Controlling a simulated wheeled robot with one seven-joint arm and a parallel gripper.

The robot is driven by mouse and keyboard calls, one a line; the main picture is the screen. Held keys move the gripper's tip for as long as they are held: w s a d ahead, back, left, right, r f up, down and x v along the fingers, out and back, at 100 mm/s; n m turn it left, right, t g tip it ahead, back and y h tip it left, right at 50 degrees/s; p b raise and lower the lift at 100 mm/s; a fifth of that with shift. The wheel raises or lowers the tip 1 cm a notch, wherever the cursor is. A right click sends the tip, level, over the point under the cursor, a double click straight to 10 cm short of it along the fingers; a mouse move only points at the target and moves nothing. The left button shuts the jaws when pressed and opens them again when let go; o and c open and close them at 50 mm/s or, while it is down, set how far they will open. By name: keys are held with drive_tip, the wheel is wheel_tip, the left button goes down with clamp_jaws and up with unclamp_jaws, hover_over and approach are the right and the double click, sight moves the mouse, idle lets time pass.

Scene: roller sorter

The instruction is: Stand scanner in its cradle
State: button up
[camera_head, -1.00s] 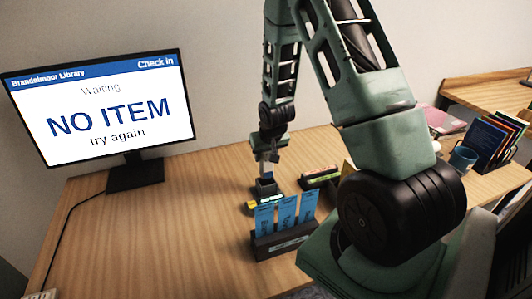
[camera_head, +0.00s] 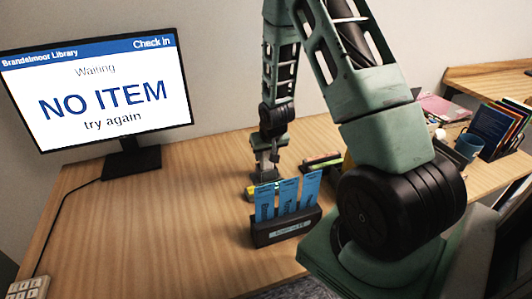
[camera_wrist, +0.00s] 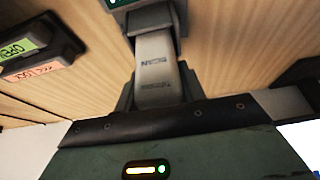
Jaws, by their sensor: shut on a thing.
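My gripper (camera_wrist: 157,85) is shut on the pale grey handle of the scanner (camera_wrist: 157,62), which carries small "SCAN" lettering. The scanner's dark head end with a green patch is cut off at the top of the wrist view. In the head view my gripper (camera_head: 266,160) is over the desk, just behind the blue cards, which hide most of the scanner. I cannot tell whether the scanner touches the desk. I cannot clearly make out the cradle in either view.
A dark holder (camera_head: 283,228) with several blue cards stands in front of my gripper. Dark blocks with green and red labels (camera_wrist: 35,58) lie beside it. The monitor (camera_head: 98,93) reads "NO ITEM".

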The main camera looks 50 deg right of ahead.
drive_tip(key=shift+f+b, duration=0.4)
drive_tip(key=shift+f, duration=0.1)
idle(0.3)
drive_tip(key=o, duration=1.1)
drive_tip(key=shift+o, duration=0.2)
drive_tip(key=shift+r, duration=0.1)
drive_tip(key=v, duration=1.7)
drive_tip(key=shift+r, duration=0.2)
